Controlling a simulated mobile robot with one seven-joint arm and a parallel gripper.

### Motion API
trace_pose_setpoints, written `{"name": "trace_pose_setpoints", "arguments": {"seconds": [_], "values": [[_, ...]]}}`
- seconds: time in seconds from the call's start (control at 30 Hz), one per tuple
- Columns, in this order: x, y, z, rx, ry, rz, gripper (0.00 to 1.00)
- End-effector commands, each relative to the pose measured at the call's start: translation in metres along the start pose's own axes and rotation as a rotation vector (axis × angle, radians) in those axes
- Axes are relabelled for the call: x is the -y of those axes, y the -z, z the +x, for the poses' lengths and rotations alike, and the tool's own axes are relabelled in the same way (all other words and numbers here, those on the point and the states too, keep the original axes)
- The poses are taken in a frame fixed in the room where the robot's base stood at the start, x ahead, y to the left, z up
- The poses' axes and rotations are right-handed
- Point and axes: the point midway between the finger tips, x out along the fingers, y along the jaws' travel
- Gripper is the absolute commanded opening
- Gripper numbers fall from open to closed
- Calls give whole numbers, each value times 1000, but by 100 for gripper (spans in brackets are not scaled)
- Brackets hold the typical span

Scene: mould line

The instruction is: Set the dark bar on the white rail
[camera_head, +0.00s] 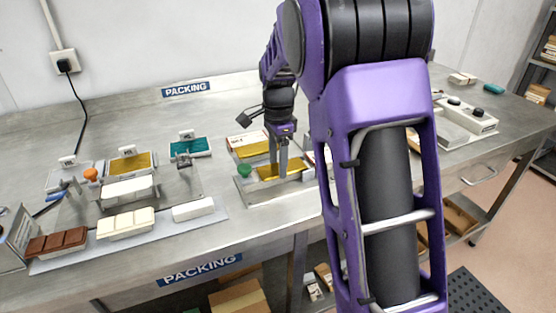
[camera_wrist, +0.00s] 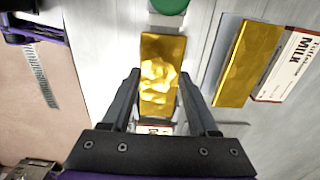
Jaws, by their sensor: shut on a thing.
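My gripper (camera_head: 277,168) points down at the middle of the bench, shut on a gold-foil bar (camera_head: 293,168). In the wrist view my two fingers (camera_wrist: 160,82) stand on either side of this bar (camera_wrist: 162,55). The bar is at a metal fixture (camera_head: 256,197) with a green knob (camera_head: 245,172); whether it touches the fixture cannot be told. I cannot tell whether the foil bar is the dark one. An uncovered dark brown bar (camera_head: 57,243) lies at the far left. I cannot single out a white rail with certainty.
Another gold bar (camera_wrist: 243,62) lies beside a MILK wrapper (camera_wrist: 287,65), right of my gripper in the wrist view. Cream bars (camera_head: 126,222) and a white block (camera_head: 193,210) lie on a pale strip at left. Labelled trays with gold (camera_head: 131,162) and teal (camera_head: 190,148) stand behind.

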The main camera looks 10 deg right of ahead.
Motion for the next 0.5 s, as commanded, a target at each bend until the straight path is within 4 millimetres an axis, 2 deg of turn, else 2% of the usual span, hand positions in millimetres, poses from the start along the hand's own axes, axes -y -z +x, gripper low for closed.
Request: {"name": "trace_pose_setpoints", "arguments": {"seconds": [0.17,0.2,0.37,0.5], "values": [[0,0,0,0,0,0,0],[0,0,0,0,0,0,67],[0,0,0,0,0,0,95],[0,0,0,0,0,0,95]]}}
